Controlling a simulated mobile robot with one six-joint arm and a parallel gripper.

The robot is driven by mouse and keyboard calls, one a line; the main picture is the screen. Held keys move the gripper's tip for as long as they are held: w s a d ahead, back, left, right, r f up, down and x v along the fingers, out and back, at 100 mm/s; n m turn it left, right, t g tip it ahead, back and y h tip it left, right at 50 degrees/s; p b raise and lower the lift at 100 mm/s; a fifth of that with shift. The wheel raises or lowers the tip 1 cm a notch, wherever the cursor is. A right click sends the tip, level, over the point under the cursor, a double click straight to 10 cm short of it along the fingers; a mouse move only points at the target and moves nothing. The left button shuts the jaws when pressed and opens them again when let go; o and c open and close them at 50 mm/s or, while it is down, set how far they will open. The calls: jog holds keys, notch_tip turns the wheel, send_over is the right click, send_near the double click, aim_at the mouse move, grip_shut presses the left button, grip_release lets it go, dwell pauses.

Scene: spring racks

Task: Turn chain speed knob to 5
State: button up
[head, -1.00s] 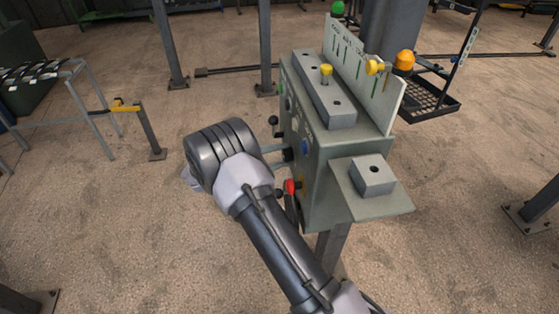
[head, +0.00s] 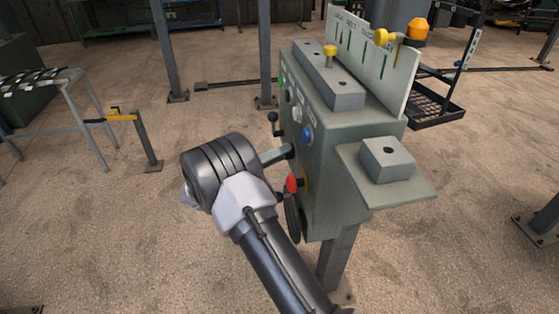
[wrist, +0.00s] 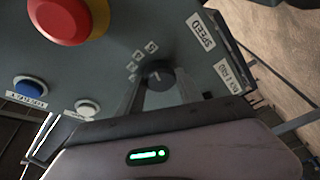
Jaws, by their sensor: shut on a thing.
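The chain speed knob (wrist: 158,72) is a small dark round knob on the grey-green panel, with a row of printed marks beside it and a SPEED label (wrist: 203,33) in the wrist view. My gripper (wrist: 160,84) has its two fingers on either side of the knob and is shut on it. In the head view my gripper (head: 284,154) reaches the front face of the control box (head: 345,180). The knob is hidden there by my gripper. I cannot read which mark the knob points at.
A red emergency button (wrist: 65,12) on a yellow base, a blue button (wrist: 30,88) and a white button (wrist: 87,107) sit near my gripper on the panel. A side shelf (head: 400,193) juts out at right.

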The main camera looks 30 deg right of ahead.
jog(key=shift+f+m+b, duration=0.2)
jog(key=shift+m+b, duration=0.3)
jog(key=shift+m, duration=0.3)
jog(key=shift+r+m+g+h, duration=0.1)
jog(key=shift+m+g+h, duration=0.2)
jog(key=o, duration=1.4)
jog(key=shift+c, duration=0.2)
jog(key=a+f+p, duration=0.2)
jog(key=a+p, duration=0.1)
jog(key=a, duration=1.4)
jog(key=shift+s+f+p, duration=0.2)
jog(key=shift+f+p, duration=0.2)
jog(key=shift+a, duration=0.1)
